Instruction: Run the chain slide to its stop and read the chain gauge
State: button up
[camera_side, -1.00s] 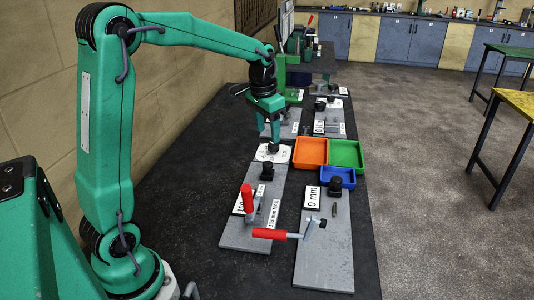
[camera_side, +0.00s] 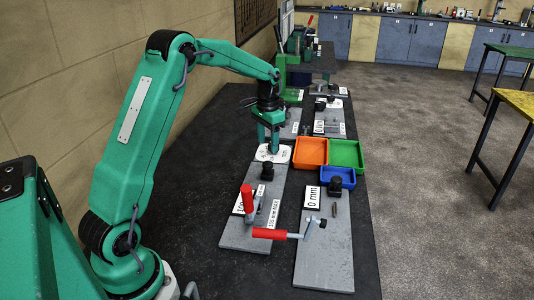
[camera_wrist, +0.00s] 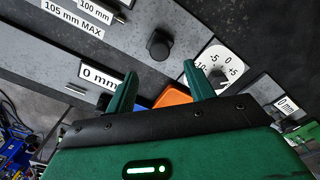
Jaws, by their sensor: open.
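My gripper (camera_side: 270,146) is low over the far end of the left grey plate (camera_side: 243,236), at a white gauge dial (camera_side: 263,157). In the wrist view my gripper (camera_wrist: 160,72) has its green fingers apart. The dial (camera_wrist: 211,57) shows there beside the right fingertip, with marks from -10 to +5 and a dark centre. I cannot tell whether a finger touches it. A black knob (camera_wrist: 159,45) stands on the grey plate nearby, and also shows in the side view (camera_side: 267,171). No label in view names the chain slide or chain gauge.
Orange (camera_side: 311,151), green (camera_side: 347,154) and blue (camera_side: 338,177) trays stand right of the dial. Two red-handled levers (camera_side: 247,199) (camera_side: 270,233) rise over the near plates. A right plate (camera_side: 324,255) carries a 0 mm label. More fixtures stand behind.

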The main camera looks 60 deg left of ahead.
aim_at(268, 163)
jog(key=shift+f, duration=3.75)
